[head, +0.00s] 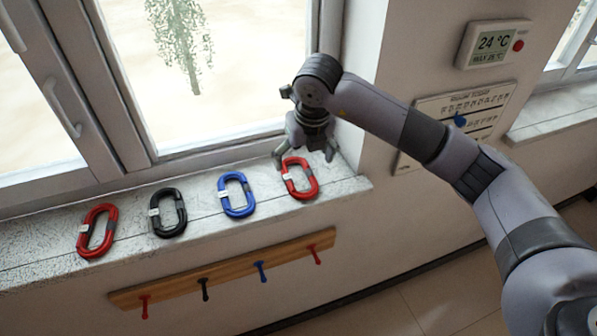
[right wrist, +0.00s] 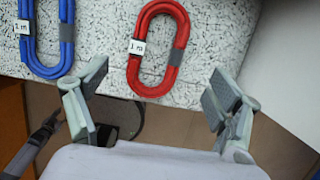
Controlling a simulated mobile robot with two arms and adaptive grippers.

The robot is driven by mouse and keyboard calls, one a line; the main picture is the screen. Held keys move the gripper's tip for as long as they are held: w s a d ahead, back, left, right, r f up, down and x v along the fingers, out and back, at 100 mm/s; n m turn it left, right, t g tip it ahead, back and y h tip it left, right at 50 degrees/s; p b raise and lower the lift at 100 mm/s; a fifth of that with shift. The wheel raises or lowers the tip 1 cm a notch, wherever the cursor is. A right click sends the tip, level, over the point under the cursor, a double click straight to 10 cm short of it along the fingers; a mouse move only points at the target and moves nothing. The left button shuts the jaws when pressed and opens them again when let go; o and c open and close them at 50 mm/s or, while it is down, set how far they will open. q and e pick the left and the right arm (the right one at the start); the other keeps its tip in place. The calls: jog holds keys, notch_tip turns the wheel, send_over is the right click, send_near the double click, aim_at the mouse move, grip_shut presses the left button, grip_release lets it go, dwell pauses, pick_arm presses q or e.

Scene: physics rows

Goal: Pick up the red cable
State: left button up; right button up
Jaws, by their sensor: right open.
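Two red cables, each coiled in a long loop, lie on the speckled window sill. One red cable (head: 303,196) is at the right end of the sill; the other red cable (head: 83,243) is at the left end. My right gripper (head: 304,158) is open and empty, just above and behind the right-hand red cable in the head view. In the right wrist view this red cable (right wrist: 150,91) has a white "1 m" tag and a grey band, and lies ahead of the open fingers (right wrist: 160,98). My left gripper is not in view.
A black cable (head: 180,223) and a blue cable (head: 237,213) lie between the red ones; the blue cable (right wrist: 46,72) also shows in the wrist view. The window frame is close behind. A wooden rail (head: 232,270) with several coloured pegs is below the sill.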

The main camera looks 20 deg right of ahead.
aim_at(298, 178)
jog(key=shift+w+f, duration=0.1)
jog(key=shift+f, duration=0.35)
jog(key=shift+a+f+p, duration=0.1)
jog(key=shift+f+p, duration=0.3)
jog(key=shift+p, duration=0.15)
jog(key=p+x, duration=0.1)
jog(key=x, duration=0.2)
jog(key=shift+w+f, duration=0.15)
jog(key=shift+f, duration=0.5)
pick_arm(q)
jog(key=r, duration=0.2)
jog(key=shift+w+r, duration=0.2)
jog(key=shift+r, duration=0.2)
pick_arm(e)
jog(key=shift+c, duration=0.2)
jog(key=shift+w, duration=0.1)
jog(key=c, duration=1.3)
jog(key=shift+o, duration=0.2)
jog(key=shift+r, duration=0.15)
